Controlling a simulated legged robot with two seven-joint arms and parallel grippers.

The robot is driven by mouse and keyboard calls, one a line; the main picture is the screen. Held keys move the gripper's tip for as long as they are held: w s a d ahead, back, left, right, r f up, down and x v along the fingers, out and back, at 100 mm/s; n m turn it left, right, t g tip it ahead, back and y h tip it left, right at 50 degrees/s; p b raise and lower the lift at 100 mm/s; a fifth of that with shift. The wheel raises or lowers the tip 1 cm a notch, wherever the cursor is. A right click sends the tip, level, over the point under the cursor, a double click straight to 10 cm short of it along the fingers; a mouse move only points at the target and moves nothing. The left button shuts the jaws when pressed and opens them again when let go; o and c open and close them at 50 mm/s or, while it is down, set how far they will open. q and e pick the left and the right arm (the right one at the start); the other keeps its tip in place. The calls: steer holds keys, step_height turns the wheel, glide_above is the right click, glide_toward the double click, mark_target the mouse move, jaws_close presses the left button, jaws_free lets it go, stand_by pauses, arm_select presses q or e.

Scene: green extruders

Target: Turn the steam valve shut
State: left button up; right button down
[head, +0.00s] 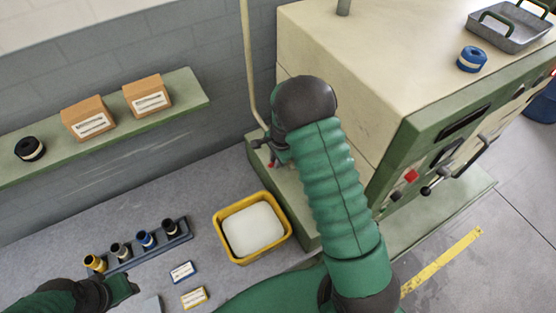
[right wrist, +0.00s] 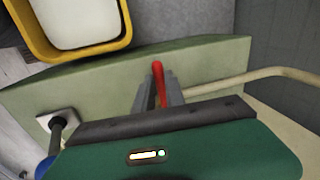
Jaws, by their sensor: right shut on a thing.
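The steam valve shows as a red lever (right wrist: 158,72) in the right wrist view, on the green ledge beside a cream pipe (right wrist: 262,82). Its red part also shows small in the head view (head: 271,164), at the foot of the pipe. My right gripper (right wrist: 160,92) is shut on the red lever, with the lever's end standing out between the two grey fingers. In the head view my right arm and wrist hide most of the valve. My left gripper (head: 124,287) is at the lower left, away from the valve; its fingers are unclear.
A yellow tub (head: 222,238) with white contents stands beside the green machine base (head: 302,226). A rack (head: 160,249) of spools and small boxes lie at lower left. A wall shelf (head: 190,90) holds cartons. The cream machine (head: 385,55) stands right of my arm.

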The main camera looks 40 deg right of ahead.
steer(key=shift+w+m, duration=0.2)
steer(key=shift+m, duration=0.2)
steer(key=shift+d, duration=0.1)
steer(key=c, duration=1.5)
jaws_free()
steer(key=shift+o, duration=0.6)
steer(key=shift+w+f, duration=0.1)
steer(key=shift+w, duration=0.05)
steer(key=s+r+b, duration=0.3)
steer(key=r, duration=1.3)
steer(key=shift+r, duration=0.25)
